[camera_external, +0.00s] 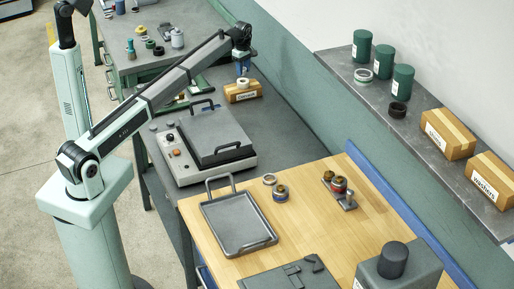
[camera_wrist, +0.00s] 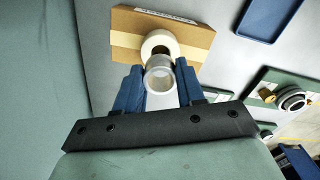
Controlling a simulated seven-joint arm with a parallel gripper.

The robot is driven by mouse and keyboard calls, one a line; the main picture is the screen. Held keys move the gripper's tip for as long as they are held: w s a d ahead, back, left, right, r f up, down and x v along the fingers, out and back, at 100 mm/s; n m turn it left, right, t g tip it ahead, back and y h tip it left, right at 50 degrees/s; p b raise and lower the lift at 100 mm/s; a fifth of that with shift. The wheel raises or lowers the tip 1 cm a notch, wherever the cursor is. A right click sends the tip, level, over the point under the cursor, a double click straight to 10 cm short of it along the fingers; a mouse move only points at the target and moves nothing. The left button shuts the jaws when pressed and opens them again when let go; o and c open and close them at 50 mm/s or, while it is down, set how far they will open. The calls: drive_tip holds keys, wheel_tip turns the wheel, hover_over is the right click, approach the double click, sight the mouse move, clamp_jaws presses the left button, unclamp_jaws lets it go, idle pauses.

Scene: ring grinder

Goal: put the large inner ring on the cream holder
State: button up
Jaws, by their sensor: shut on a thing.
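My gripper (camera_wrist: 159,82) has blue fingers shut on a grey metal ring (camera_wrist: 160,76), which looks like the large inner ring.
A grey machine with a black handle (camera_external: 215,140) stands nearer on the bench. In the wrist view a blue tray (camera_wrist: 268,17) is at top right and a green fixture with rings (camera_wrist: 288,98) at right. A wall shelf (camera_external: 384,108) holds green canisters and boxes.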

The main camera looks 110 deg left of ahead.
sight(243, 81)
drive_tip(key=shift+f, duration=1.65)
drive_tip(key=shift+f, duration=0.15)
drive_tip(key=o, duration=1.1)
wheel_tip(243, 81, up, 12)
drive_tip(key=shift+r, duration=0.2)
